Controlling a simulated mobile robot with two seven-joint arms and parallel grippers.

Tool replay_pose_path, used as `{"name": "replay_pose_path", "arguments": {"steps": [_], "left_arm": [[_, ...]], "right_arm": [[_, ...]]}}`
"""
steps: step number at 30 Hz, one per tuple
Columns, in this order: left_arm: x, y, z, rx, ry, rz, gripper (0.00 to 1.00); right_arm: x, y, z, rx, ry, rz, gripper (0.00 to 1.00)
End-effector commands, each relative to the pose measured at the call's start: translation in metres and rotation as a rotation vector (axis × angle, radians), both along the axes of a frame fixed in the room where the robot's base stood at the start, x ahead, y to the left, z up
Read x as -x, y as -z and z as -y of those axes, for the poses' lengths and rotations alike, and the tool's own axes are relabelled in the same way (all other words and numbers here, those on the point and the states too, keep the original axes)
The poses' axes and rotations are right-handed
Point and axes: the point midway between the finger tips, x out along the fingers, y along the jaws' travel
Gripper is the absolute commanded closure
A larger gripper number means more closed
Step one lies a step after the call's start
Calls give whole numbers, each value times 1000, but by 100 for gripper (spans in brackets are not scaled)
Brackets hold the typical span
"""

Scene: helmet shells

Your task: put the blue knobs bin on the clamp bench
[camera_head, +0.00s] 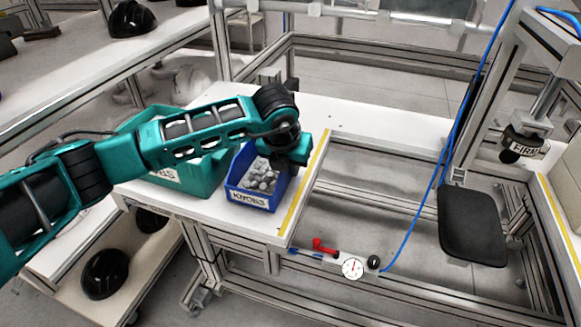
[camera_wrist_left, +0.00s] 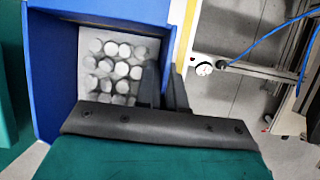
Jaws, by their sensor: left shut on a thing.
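The blue knobs bin (camera_head: 250,198), labelled KNOBS and holding several pale round knobs, is at the white bench's (camera_head: 268,224) front edge, beside a yellow stripe. I cannot tell whether it rests on the bench or is just above it. My left gripper (camera_head: 287,160) is shut on the bin's right wall; its fingers hide part of it. In the left wrist view the bin (camera_wrist_left: 52,60) and my gripper's dark fingers (camera_wrist_left: 165,88) show close up. A clamp fixture (camera_head: 525,140) with a FIRM label stands at the right, above a bench part (camera_head: 570,165). My right gripper is out of view.
A larger teal bin (camera_head: 190,185) stands just left of the blue bin. A blue hose (camera_head: 440,160) hangs across the gap on the right. A gauge (camera_head: 352,268) and a red handle (camera_head: 323,246) sit on a low rail.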

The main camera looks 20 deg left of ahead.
Motion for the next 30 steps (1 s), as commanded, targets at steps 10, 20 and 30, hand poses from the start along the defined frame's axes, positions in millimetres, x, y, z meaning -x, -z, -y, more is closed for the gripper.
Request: {"name": "replay_pose_path", "arguments": {"steps": [10, 20, 30], "left_arm": [[0, 9, 0, 0, 1, 2, 100], [0, 8, 0, 0, 1, 1, 66], [5, -6, 0, 1, 3, 4, 66]], "right_arm": [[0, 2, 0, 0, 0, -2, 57], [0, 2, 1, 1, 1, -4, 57], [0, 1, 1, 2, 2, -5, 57]]}}
